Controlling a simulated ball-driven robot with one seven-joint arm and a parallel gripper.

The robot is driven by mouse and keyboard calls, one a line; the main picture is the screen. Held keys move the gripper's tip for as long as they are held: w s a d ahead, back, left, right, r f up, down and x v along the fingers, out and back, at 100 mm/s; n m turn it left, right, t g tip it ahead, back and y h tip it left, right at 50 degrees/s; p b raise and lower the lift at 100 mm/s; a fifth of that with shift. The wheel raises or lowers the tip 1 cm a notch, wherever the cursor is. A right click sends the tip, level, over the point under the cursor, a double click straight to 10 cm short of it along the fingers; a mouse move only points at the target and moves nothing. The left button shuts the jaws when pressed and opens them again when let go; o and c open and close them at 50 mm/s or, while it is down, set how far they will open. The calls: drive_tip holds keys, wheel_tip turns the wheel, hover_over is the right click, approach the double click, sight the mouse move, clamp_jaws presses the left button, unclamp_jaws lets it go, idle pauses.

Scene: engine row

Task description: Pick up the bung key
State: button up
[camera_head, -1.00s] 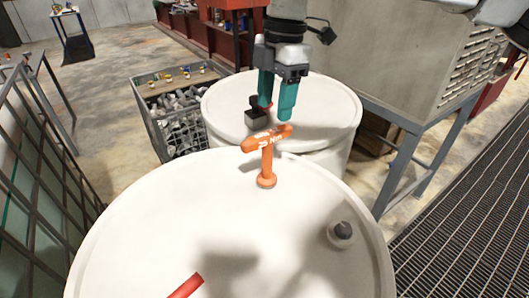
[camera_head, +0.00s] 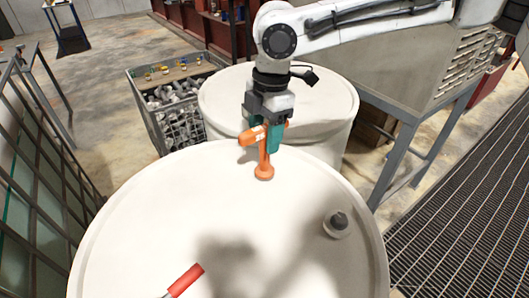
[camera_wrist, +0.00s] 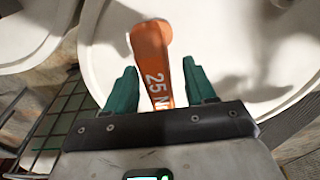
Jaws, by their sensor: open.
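The bung key (camera_head: 264,170) is an orange T-shaped tool with white lettering. It stands upright on the near white drum's lid (camera_head: 190,215), towards its far edge. My gripper (camera_head: 265,145) is open and low over the key, its teal fingers at the crossbar. In the wrist view the key (camera_wrist: 152,55) shows between the two fingers of my gripper (camera_wrist: 160,72), with a gap visible on each side. The fingers partly hide the crossbar in the head view.
A dark bung (camera_head: 338,221) sits on the lid at right, and a red-handled tool (camera_head: 186,280) lies at the front. A second white drum (camera_head: 325,100) stands behind. A wire crate (camera_head: 183,128) of metal parts is at back left, a grey cabinet (camera_head: 420,70) at right.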

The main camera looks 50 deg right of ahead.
clamp_jaws()
drive_tip(key=shift+r, duration=0.1)
idle(0.3)
drive_tip(key=shift+w+r, duration=0.1)
drive_tip(key=shift+r, duration=0.05)
